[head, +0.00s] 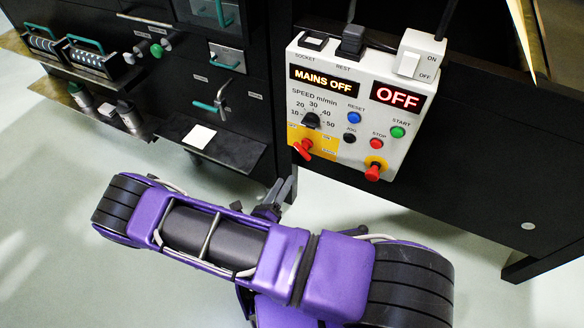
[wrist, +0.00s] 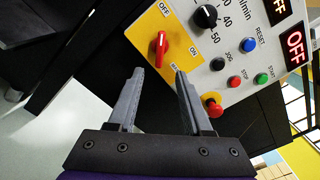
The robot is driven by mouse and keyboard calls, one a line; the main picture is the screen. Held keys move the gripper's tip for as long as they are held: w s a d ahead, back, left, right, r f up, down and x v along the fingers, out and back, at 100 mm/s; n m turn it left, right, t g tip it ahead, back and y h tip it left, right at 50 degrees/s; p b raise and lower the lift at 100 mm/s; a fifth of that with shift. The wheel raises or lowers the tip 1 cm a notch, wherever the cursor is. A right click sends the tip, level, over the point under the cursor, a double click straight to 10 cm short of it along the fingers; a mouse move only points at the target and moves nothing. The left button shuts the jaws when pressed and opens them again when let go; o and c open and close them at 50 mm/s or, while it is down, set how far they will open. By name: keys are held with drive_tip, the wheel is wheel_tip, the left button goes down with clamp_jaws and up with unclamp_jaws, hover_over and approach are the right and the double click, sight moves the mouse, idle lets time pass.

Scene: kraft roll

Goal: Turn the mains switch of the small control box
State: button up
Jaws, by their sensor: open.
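The small control box (head: 350,110) is a pale panel fixed to a dark bench. Its display reads MAINS OFF (head: 324,80). The mains switch (head: 303,149) is a red rotary handle on a yellow plate at the panel's lower left. In the wrist view the red switch (wrist: 160,48) lies ahead of the fingertips, with OFF and ON printed on the yellow plate (wrist: 182,72). My gripper (wrist: 160,72) is open and empty, its two grey fingers apart below the switch. In the head view my gripper (head: 285,187) is partly hidden by my purple arm, below the box.
Beside the mains switch are a black speed knob (head: 311,120), a blue reset button (head: 354,117), a green start button (head: 397,132) and a red mushroom stop button (head: 374,171). A dark machine with a shelf (head: 235,150) stands left. The floor below is clear.

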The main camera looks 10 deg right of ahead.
drive_tip(key=shift+v, duration=1.7)
